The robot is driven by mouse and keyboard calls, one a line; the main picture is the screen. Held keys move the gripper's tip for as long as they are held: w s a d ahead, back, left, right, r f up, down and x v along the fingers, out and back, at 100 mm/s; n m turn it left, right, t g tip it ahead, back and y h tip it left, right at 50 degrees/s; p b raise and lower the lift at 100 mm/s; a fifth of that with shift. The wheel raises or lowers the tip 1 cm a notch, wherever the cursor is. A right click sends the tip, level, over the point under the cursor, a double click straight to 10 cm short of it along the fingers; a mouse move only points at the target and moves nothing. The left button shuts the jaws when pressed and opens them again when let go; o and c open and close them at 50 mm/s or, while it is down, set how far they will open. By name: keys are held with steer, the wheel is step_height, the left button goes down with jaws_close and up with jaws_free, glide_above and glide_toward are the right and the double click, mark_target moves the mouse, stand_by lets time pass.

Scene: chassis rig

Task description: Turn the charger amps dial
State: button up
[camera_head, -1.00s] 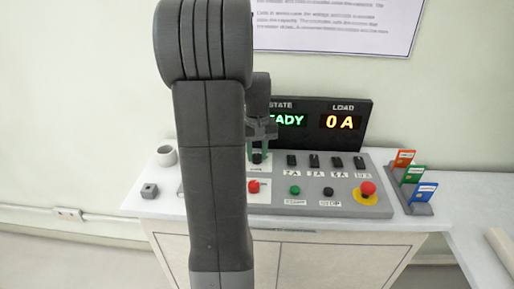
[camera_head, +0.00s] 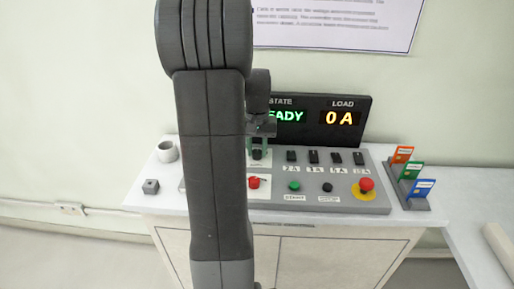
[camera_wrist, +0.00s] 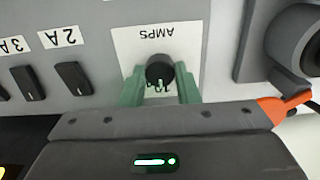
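The amps dial (camera_wrist: 160,68) is a round black knob on a white plate lettered AMPS, which appears upside down in the wrist view. My gripper (camera_wrist: 161,78) has two green fingers, one on each side of the dial. The fingers stand apart, with a narrow gap visible on the right side; I cannot tell whether the left finger touches. In the head view the dial (camera_head: 257,155) is small and dark below my gripper (camera_head: 259,150), partly hidden by the fingers. The dial's pointer cannot be read. The display (camera_head: 320,120) shows LOAD 0 A in amber and a partly hidden green STATE word ending in "ADY".
Several black switches (camera_head: 314,157) with amp labels stand right of the dial. In front are a red knob (camera_head: 254,182), green button (camera_head: 294,186), black button (camera_head: 327,187) and red emergency stop (camera_head: 366,185). Coloured cards (camera_head: 413,172) stand at right.

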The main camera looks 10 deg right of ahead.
mark_target(257, 151)
steer(key=o, duration=0.4)
steer(key=shift+r, duration=0.1)
step_height(257, 151, up, 14)
steer(key=p, duration=0.1)
steer(key=shift+f, duration=0.25)
step_height(257, 151, down, 14)
steer(key=shift+r+b, duration=0.15)
steer(key=shift+b, duration=0.45)
steer(key=shift+r, duration=0.15)
